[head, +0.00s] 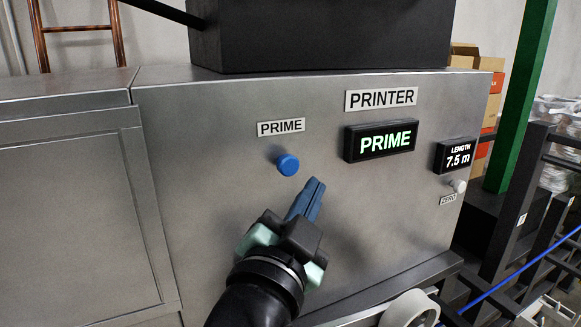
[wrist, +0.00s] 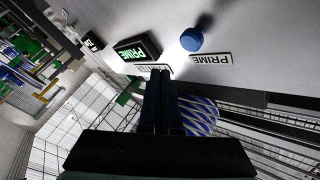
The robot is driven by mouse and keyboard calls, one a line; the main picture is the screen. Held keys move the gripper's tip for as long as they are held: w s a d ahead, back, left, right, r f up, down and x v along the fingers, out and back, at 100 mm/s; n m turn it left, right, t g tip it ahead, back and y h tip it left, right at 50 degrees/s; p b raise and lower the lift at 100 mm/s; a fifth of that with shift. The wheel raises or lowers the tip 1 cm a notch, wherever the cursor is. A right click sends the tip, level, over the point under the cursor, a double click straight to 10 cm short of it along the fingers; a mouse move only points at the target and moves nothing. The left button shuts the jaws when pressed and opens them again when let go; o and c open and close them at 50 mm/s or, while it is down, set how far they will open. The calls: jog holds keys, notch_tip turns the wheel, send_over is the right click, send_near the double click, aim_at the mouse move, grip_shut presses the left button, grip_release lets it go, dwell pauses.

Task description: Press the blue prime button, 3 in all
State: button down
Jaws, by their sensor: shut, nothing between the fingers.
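The blue prime button (head: 288,165) sticks out of the grey metal printer panel, below a white PRIME label (head: 281,128). My gripper (head: 316,184) is shut and empty, its blue fingers together. In the head view its fingertips are just right of and a little below the button, with a gap between them. In the wrist view the button (wrist: 192,39) is above and to the right of the fingers (wrist: 161,72), apart from them. A black display (head: 381,141) right of the button reads PRIME in green.
A small display (head: 456,156) reads LENGTH 7.5 m, with a white button (head: 458,186) below it, labelled ZERO. A white roller (head: 410,310) is low on the right. A blue cable (head: 510,278) crosses the dark rack. The panel around the blue button is clear.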

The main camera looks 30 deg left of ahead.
aim_at(294, 167)
jog(key=shift+w+a+b, duration=0.2)
jog(key=shift+w+a, duration=0.4)
jog(key=shift+a, duration=0.25)
jog(key=shift+w+a+b, duration=0.2)
jog(key=shift+w+a, duration=0.4)
jog(key=shift+a, duration=0.2)
dwell(0.8)
jog(key=shift+w+a, duration=0.3)
jog(key=shift+w+a+b, duration=0.45)
jog(key=shift+a+b, duration=0.1)
jog(key=shift+a, duration=0.15)
dwell(1.1)
dwell(0.4)
jog(key=shift+s+d, duration=0.75)
jog(key=shift+d, duration=0.2)
jog(key=shift+d, duration=0.15)
jog(key=shift+s+d, duration=0.75)
jog(key=shift+d, duration=0.2)
jog(key=shift+s+d, duration=0.75)
jog(key=shift+d, duration=0.15)
